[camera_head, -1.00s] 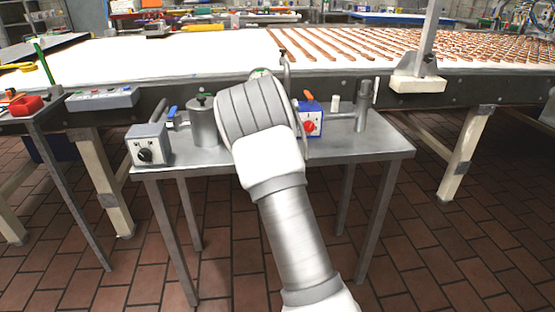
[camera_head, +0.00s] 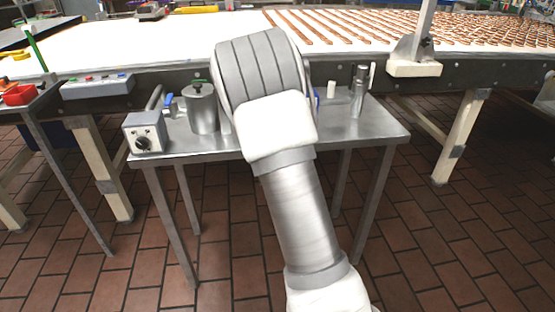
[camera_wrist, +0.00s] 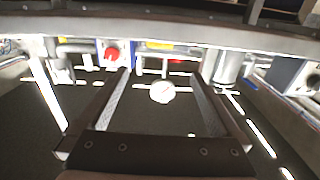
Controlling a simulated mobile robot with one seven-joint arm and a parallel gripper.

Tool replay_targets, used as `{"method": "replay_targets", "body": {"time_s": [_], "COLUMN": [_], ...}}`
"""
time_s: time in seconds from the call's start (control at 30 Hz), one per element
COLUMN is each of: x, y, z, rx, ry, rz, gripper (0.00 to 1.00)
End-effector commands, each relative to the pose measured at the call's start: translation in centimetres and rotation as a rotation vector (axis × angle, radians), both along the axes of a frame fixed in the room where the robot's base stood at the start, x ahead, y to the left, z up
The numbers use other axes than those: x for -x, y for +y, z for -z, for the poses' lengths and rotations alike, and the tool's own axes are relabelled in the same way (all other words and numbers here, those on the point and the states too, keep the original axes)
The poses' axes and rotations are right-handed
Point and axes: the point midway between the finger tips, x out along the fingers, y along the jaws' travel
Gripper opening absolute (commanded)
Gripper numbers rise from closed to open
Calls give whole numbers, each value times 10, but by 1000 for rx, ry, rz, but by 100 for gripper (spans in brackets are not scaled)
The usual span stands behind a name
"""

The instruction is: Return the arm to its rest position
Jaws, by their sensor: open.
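My arm (camera_head: 290,200) rises through the middle of the head view, over a small metal side table (camera_head: 375,135). Its thick grey-white upper part hides my gripper there. In the wrist view my gripper (camera_wrist: 158,82) is open, its two dark fingers spread apart. Nothing is clasped between them. A small round white thing (camera_wrist: 162,92) shows beyond the gap, and I cannot tell what it is or how far away it lies.
On the side table stand a grey box with a black knob (camera_head: 146,132), a metal canister (camera_head: 202,108) and a metal post fitting (camera_head: 359,92). A white conveyor (camera_head: 120,48) with brown strips (camera_head: 350,27) runs behind. Brick floor (camera_head: 440,230) is open at right.

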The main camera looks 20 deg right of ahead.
Motion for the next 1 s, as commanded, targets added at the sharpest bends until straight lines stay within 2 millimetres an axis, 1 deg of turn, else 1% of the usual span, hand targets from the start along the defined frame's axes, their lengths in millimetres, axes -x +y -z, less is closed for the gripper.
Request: {"method": "replay_targets", "body": {"time_s": [0.57, 0.77, 0.87, 1.0], "x": [1, -3, -3, 4], "y": [1, 6, 14, 30], "z": [-2, -14, -24, -38], "rx": [-4, -66, -113, -171], "ry": [3, 78, 151, 261], "rz": [1, 11, 6, -15], "gripper": [100, 100, 100, 100]}}
